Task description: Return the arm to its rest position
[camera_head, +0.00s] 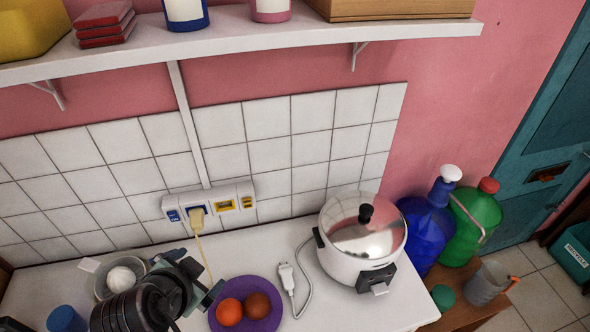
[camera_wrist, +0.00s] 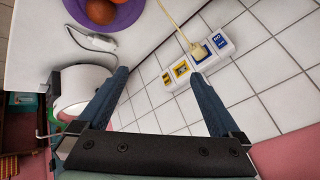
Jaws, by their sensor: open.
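My gripper (camera_head: 203,274) is over the left part of the white counter (camera_head: 385,310), to the left of the purple plate. In the wrist view, its two blue-grey fingers (camera_wrist: 158,75) stand wide apart with nothing held between them. The dark links of my arm come in from the lower left in the head view and hide part of the counter.
A purple plate (camera_head: 262,320) holds two round fruits. A white rice cooker (camera_head: 350,262) stands right of a loose plug (camera_head: 287,277). A socket strip (camera_head: 210,205) with a yellow plug is on the tiles. A shelf (camera_head: 240,35) runs above. A bowl (camera_head: 103,285) and blue cup (camera_head: 65,319) are left.

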